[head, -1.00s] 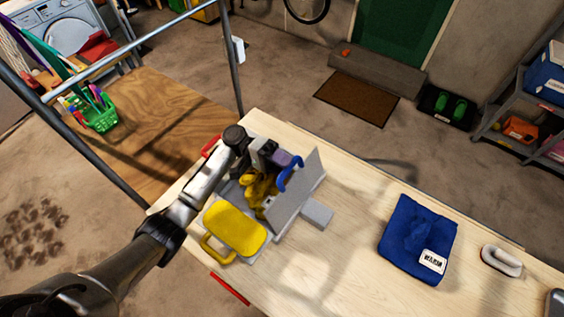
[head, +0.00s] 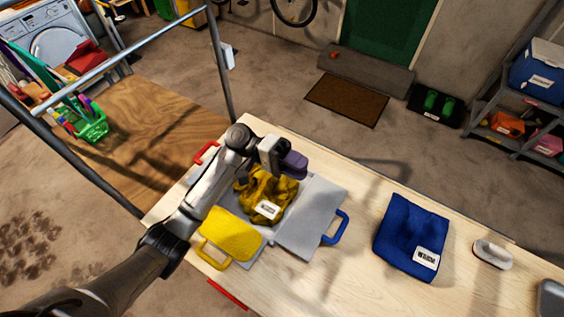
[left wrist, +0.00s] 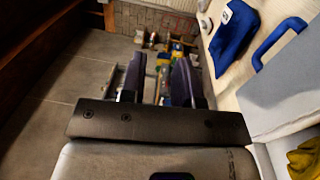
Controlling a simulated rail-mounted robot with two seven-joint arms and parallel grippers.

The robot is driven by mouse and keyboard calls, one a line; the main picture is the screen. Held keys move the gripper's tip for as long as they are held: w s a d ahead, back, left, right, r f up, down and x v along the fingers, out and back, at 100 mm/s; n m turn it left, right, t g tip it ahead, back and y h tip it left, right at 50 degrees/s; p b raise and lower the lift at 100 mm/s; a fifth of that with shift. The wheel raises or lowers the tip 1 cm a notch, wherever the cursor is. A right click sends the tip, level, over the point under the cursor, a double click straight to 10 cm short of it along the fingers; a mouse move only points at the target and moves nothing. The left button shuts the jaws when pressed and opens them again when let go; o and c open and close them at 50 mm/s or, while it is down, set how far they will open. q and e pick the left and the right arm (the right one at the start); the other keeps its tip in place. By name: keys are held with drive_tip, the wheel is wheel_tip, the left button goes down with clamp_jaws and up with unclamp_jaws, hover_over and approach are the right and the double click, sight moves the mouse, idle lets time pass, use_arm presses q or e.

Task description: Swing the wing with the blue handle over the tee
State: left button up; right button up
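The wing with the blue handle (head: 310,215) is a grey panel lying open to the right of the tee, about flat. Its blue handle (head: 340,228) points right; wing and handle also show at the right of the left wrist view (left wrist: 278,42). The crumpled yellow tee (head: 266,190) with a white label lies in the middle of the folding board. My left gripper (head: 293,165) is above the tee's far side, apart from the blue handle. Its fingers (left wrist: 160,82) stand apart with nothing seen between them. My right gripper is not in view.
A smooth yellow piece (head: 232,234) with a yellow handle is at the board's near side; a red handle (head: 206,152) is at its far left. A folded blue cloth (head: 411,235) and a white-handled brush-like item (head: 492,254) lie right. Bare table separates board and cloth.

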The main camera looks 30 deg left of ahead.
use_arm(q)
drive_tip(key=shift+s+d+r, duration=0.1)
drive_tip(key=shift+d+r, duration=0.4)
drive_tip(key=shift+d, duration=0.3)
drive_tip(key=shift+s+d+r, duration=0.15)
drive_tip(key=shift+d+r, duration=0.4)
drive_tip(key=shift+d, duration=0.2)
drive_tip(key=shift+s+d+r, duration=0.1)
drive_tip(key=shift+d+r, duration=0.4)
drive_tip(key=shift+d, duration=0.3)
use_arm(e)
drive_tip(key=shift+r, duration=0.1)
